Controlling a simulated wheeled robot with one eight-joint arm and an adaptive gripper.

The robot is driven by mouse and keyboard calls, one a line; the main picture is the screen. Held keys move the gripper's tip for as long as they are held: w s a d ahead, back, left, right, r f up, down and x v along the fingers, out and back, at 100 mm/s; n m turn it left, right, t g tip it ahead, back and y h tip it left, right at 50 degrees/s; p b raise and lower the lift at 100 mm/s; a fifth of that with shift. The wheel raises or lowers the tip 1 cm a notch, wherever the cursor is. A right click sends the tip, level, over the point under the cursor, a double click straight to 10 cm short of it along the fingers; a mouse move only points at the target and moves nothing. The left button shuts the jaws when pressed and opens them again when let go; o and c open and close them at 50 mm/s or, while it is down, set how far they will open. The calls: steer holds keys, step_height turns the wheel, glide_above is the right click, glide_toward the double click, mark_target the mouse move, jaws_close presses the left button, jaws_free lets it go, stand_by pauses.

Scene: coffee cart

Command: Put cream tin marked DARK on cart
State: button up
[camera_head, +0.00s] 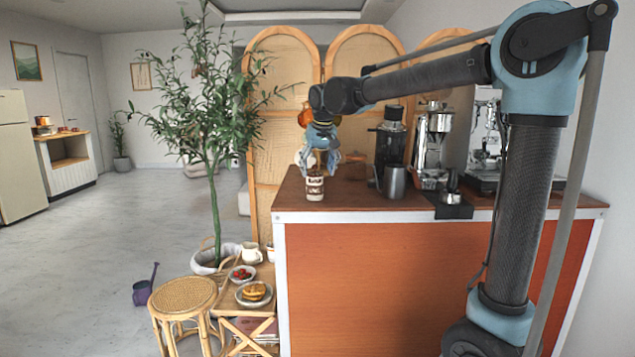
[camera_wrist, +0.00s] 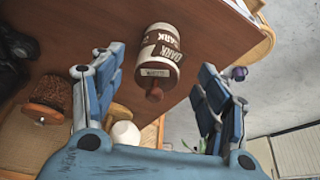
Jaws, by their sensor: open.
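The cream tin (camera_head: 315,188) is white and brown and stands on the wooden cart top (camera_head: 350,191), close to its left end. The wrist view shows the tin (camera_wrist: 160,58) with the word DARK on brown bands and a dark knob. My gripper (camera_head: 320,160) is just above the tin in the head view, pointing down. In the wrist view my gripper's (camera_wrist: 160,78) fingers are spread wide, one on each side of the tin, with visible gaps. Nothing is held. The tin's upper part is partly hidden by the gripper in the head view.
A steel pitcher (camera_head: 394,182), a black grinder (camera_head: 390,140) and espresso equipment (camera_head: 434,145) stand right of the tin. A brown jar with a wooden lid (camera_wrist: 46,98) and a white round object (camera_wrist: 125,133) are nearby. A rattan stool (camera_head: 183,296) stands left of the cart.

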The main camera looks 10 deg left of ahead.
steer(key=shift+v, duration=1.35)
steer(key=s+d+f+m+h, duration=0.1)
steer(key=s+d+f, duration=0.35)
steer(key=d, duration=0.95)
steer(key=s+d+f+m, duration=0.2)
steer(key=s+d+f, duration=0.25)
steer(key=d, duration=0.95)
steer(key=s+d+f+m+g+h, duration=0.1)
steer(key=s+d+f+m, duration=0.1)
steer(key=s+d+f, duration=1.3)
steer(key=s+f, duration=0.3)
steer(key=f, duration=0.1)
steer(key=shift+d+f+m+g, duration=0.2)
steer(key=shift+f+m+g, duration=0.1)
steer(key=shift+f, duration=0.05)
steer(key=shift+s, duration=0.1)
